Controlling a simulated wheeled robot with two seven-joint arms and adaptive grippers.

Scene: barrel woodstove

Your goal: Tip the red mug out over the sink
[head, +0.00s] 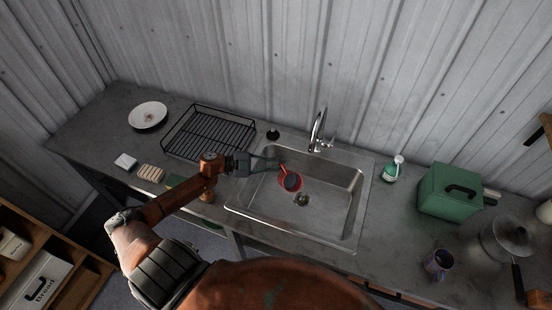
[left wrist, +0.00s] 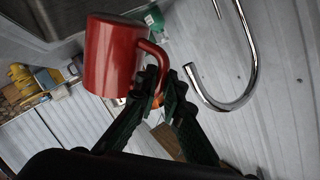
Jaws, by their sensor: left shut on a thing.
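The red mug (head: 284,180) is over the left part of the steel sink (head: 337,213). My left gripper (head: 272,164) is shut on the mug. In the left wrist view the gripper's fingertips (left wrist: 162,92) are closed on the handle of the red mug (left wrist: 112,56). My right gripper is not in view.
The chrome faucet (head: 318,130) rises behind the sink, close to the mug. A black dish rack (head: 208,132) and a white plate (head: 148,115) are to the left. A soap bottle (head: 393,169) and a green box (head: 449,191) stand to the right.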

